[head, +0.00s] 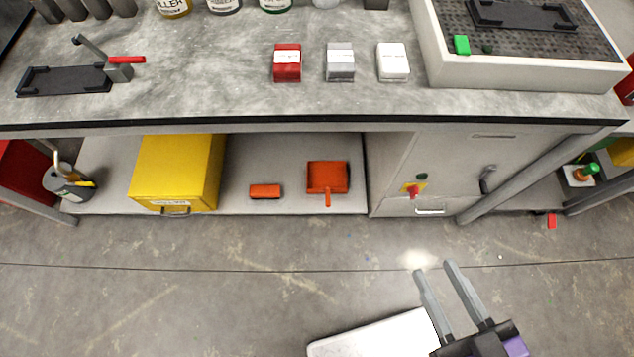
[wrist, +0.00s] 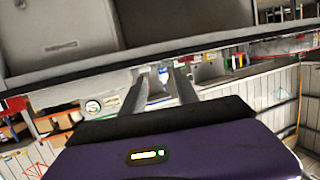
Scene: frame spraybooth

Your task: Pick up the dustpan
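The orange dustpan (head: 327,177) lies on the low shelf under the workbench in the head view, its short handle pointing toward the front edge. My gripper (head: 433,267) is in front of the bench at the lower right, well apart from the dustpan. Its two grey fingers are spread with nothing between them. The gripper also shows in the wrist view (wrist: 160,76), fingers apart and empty. I cannot make out the dustpan in the wrist view.
An orange block-like item (head: 265,191) lies left of the dustpan. A yellow box (head: 180,170) stands further left on the shelf (head: 285,150). A grey cabinet (head: 430,160) closes the shelf's right side. The worktop (head: 220,70) overhangs above. The floor in front is clear.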

